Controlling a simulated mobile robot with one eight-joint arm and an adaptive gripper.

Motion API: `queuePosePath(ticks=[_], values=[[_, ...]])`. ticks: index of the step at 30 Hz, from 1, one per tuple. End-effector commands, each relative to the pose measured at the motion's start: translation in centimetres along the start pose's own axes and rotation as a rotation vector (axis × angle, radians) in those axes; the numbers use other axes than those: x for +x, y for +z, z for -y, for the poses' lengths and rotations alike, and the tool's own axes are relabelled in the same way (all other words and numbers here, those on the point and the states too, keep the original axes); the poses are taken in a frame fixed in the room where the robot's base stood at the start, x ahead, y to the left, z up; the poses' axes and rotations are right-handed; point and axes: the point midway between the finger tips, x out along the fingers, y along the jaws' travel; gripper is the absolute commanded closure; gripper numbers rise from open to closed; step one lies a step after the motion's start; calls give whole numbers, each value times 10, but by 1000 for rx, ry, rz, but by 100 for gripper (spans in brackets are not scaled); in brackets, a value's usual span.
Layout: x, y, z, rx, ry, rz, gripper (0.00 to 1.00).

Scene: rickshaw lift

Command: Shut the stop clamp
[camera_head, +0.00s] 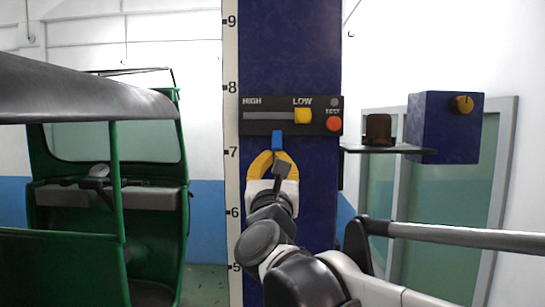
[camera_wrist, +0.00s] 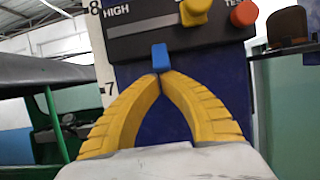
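My gripper (camera_head: 273,156) is in front of the dark blue column, with its yellow fingers arched and their tips together. It also shows in the wrist view (camera_wrist: 161,76). A small blue tab (camera_wrist: 160,57) is right at the fingertips, just under the control panel; in the head view the tab (camera_head: 277,140) overlaps the panel's lower edge. I cannot tell whether the fingers touch it. No part is labelled as the stop clamp, and I cannot tell which part it is.
The panel (camera_head: 270,126) has a HIGH–LOW slider with a yellow knob (camera_head: 303,116) at LOW and a red TEST button (camera_head: 334,124). A shelf (camera_head: 400,150) with a brown object (camera_head: 378,128) and a blue box (camera_head: 445,128) stand right. A green rickshaw (camera_head: 115,200) stands left.

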Motion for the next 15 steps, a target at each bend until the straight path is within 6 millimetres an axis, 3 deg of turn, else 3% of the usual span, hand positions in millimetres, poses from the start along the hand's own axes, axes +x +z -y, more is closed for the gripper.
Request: queuePosePath(ticks=[8,15], values=[[-4,9,-1,1,1,-110,100],[-11,18,0,-1,1,-106,100]])
